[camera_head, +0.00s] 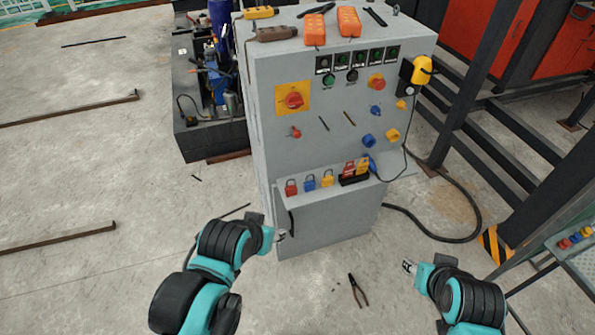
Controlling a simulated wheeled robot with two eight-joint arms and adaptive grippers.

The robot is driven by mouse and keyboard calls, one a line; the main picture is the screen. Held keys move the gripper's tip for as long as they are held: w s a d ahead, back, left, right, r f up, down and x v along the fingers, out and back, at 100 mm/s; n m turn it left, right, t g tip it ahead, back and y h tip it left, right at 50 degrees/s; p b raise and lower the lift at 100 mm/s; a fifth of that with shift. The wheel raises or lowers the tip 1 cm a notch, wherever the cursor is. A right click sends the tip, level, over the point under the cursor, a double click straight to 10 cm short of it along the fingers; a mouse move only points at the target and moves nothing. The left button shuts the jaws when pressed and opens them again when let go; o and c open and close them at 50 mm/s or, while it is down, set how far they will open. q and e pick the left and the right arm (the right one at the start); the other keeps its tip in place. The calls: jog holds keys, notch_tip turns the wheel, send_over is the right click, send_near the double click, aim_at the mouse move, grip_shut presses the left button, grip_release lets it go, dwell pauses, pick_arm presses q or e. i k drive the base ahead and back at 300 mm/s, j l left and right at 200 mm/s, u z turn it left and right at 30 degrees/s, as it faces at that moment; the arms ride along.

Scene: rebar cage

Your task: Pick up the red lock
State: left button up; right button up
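The red lock (291,188) stands at the left end of a narrow shelf (338,194) on the front of a grey control cabinet (285,140). A blue lock (310,183) and a yellow lock (327,179) stand to its right. My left gripper (281,236) is below the red lock, in front of the cabinet's lower part and apart from the lock. Its fingers are small in view and their opening is unclear. My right gripper (407,266) is low at the right, away from the locks. It seems empty, but its opening is too small to judge.
Red and orange cards sit in a black holder (354,179) on the shelf. Pliers (358,290) lie on the floor between my arms. A black cable (447,239) runs along the floor at right. A striped post (495,244) and a table (577,258) stand farther right.

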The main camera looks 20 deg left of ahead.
aim_at(292, 190)
jog(key=i+l, duration=0.1)
jog(key=l, duration=0.25)
jog(key=i+l, duration=0.15)
jog(key=l, duration=0.2)
jog(key=i+l, duration=0.1)
jog(key=l, duration=0.25)
jog(key=i+l+u, duration=0.1)
jog(key=l+u, duration=0.2)
jog(key=u, duration=0.15)
jog(key=l+u, duration=0.3)
jog(key=u, duration=0.15)
jog(key=l+u, duration=0.45)
jog(key=j+u, duration=0.1)
jog(key=u, duration=0.3)
